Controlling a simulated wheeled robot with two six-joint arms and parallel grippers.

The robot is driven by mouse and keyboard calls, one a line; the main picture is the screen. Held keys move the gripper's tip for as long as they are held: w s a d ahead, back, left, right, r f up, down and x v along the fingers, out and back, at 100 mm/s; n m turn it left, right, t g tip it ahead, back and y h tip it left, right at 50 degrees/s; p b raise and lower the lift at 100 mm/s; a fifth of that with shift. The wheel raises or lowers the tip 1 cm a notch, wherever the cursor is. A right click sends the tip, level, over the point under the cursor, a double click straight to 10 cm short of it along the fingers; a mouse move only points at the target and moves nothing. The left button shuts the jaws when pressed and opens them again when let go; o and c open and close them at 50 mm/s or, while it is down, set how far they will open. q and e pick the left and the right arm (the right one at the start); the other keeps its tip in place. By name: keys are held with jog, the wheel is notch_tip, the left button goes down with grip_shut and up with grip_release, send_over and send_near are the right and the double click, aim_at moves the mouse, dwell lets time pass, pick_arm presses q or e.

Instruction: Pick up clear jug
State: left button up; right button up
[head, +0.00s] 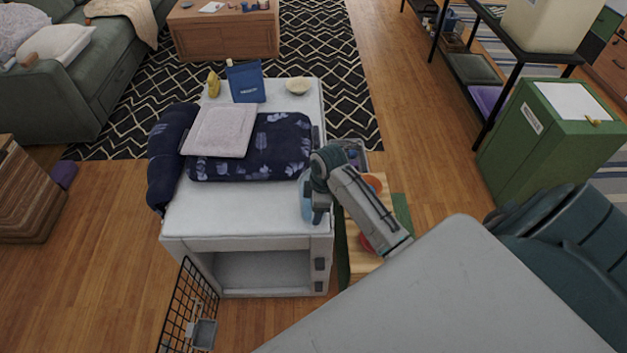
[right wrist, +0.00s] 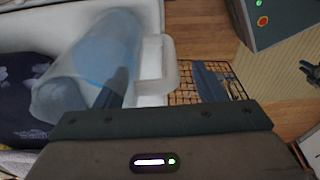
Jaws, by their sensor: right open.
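The clear jug (head: 306,196) is a bluish see-through vessel at the right edge of the white cabinet top, partly hidden behind my right gripper (head: 319,207). My right gripper (right wrist: 163,88) is open. My left gripper is not in view.
The white cabinet (head: 240,218) bears a folded navy cloth (head: 275,145), a pale folded cloth (head: 220,130), a blue pouch (head: 246,82) and a bowl (head: 299,86). A wooden stand (head: 361,262) is close on its right. A black wire panel (head: 186,300) is at lower left.

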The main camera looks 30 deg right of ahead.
jog(key=shift+c, duration=0.4)
grip_shut()
jog(key=shift+w+r, duration=0.1)
jog(key=shift+r, duration=0.05)
